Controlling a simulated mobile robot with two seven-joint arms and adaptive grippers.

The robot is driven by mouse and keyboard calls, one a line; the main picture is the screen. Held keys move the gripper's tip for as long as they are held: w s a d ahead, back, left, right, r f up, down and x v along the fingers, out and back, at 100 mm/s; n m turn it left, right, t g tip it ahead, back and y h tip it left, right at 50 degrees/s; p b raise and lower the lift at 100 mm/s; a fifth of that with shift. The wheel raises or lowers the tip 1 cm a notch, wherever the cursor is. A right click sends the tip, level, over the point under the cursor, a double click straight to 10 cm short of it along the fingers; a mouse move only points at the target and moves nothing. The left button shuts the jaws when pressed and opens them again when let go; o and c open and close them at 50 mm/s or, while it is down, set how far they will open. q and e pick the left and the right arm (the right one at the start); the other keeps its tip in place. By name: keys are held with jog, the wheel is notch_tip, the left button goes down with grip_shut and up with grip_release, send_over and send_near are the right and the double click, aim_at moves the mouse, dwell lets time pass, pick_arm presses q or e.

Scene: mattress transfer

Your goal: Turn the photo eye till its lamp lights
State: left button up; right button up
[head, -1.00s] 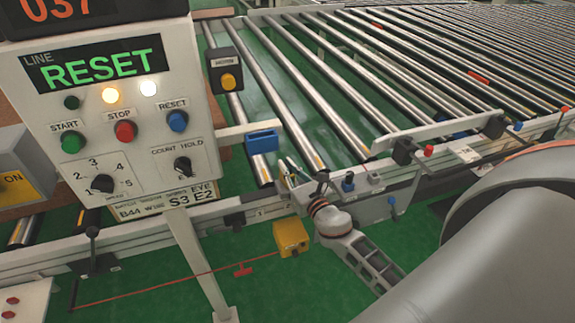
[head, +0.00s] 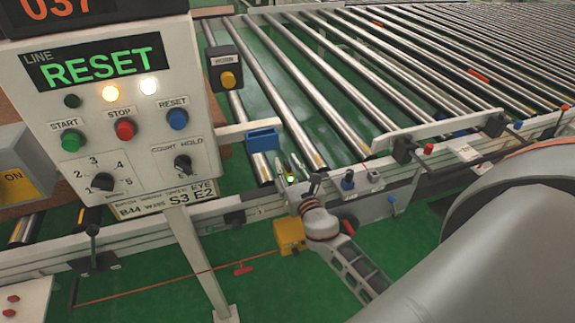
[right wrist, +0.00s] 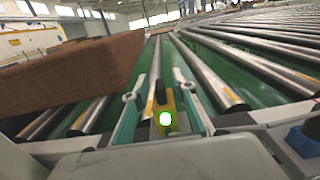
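The photo eye (right wrist: 165,99) is a small yellow body with a dark top, at the near rail of the roller conveyor. Its lamp (right wrist: 166,119) glows green, and the same green light shows in the head view (head: 291,179). My right gripper (right wrist: 158,92) has one finger on each side of the photo eye, with visible gaps, so it looks open around it. In the head view my right gripper (head: 290,167) reaches over the rail and the eye's body is mostly hidden. My left gripper is not in view.
A control panel (head: 130,130) reading RESET stands at left, with two lit lamps. A yellow box (head: 291,236) hangs under the rail near my wrist, with a red cord (head: 170,280) at left. A blue bracket (head: 262,140) and a brown block (right wrist: 75,75) are close by.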

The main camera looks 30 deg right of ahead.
jog(key=shift+s, duration=0.1)
jog(key=v, duration=1.1)
jog(key=shift+s, duration=0.4)
jog(key=shift+f, duration=0.1)
jog(key=s+a+f+m+g+y, duration=0.3)
jog(key=s+a+f+m, duration=0.3)
jog(key=m, duration=0.8)
jog(key=s+a+f+m+g+y, duration=0.3)
jog(key=s+a+f+m, duration=0.4)
jog(key=f+m, duration=0.5)
jog(key=a+m+y, duration=0.1)
jog(key=m, duration=0.2)
jog(key=shift+s+g, duration=0.25)
jog(key=shift+g, duration=0.05)
jog(key=shift+f, duration=0.1)
dwell(0.9)
